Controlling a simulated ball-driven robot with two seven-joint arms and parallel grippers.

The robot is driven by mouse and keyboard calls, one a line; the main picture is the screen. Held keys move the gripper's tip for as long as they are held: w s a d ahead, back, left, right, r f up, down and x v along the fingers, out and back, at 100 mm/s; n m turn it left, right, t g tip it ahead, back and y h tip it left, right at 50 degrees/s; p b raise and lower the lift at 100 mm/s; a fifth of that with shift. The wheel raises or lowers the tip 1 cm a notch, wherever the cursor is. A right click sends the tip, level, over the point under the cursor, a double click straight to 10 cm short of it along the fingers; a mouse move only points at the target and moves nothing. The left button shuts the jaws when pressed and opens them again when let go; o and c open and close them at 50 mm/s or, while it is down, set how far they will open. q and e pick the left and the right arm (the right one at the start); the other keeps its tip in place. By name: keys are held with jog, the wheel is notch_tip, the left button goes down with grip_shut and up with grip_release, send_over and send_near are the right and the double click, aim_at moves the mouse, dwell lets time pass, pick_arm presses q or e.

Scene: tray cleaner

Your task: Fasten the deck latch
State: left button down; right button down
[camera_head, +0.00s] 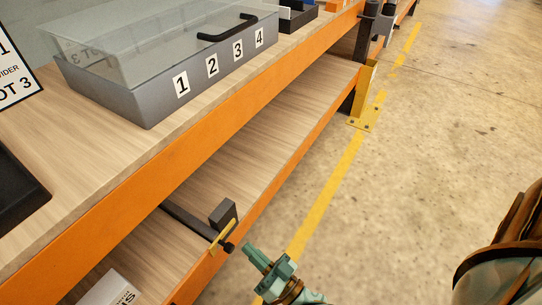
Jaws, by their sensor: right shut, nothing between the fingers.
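A small latch with a yellow lever (223,234) sits at the front edge of the lower wooden deck (245,140). A dark upright block (223,214) stands just behind it, and a dark bar runs from there back into the shelf. The lever is tilted, with a dark knob at its lower end. I cannot tell from this view whether the latch is engaged. My right gripper (250,252) is shut and empty, just right of the knob, beyond the orange edge. Contact with the latch is not clear. My left gripper is not in view.
A grey tray with a clear lid (140,98) numbered 1 to 4 stands on the upper deck. An orange beam (130,205) edges that deck above the latch. A white labelled box (108,289) lies low at left. A yellow post foot (364,112) stands behind.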

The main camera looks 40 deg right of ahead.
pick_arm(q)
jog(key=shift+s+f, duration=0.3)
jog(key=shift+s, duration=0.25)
pick_arm(e)
jog(key=v, duration=0.5)
jog(key=shift+d, duration=0.15)
jog(key=shift+w, duration=0.1)
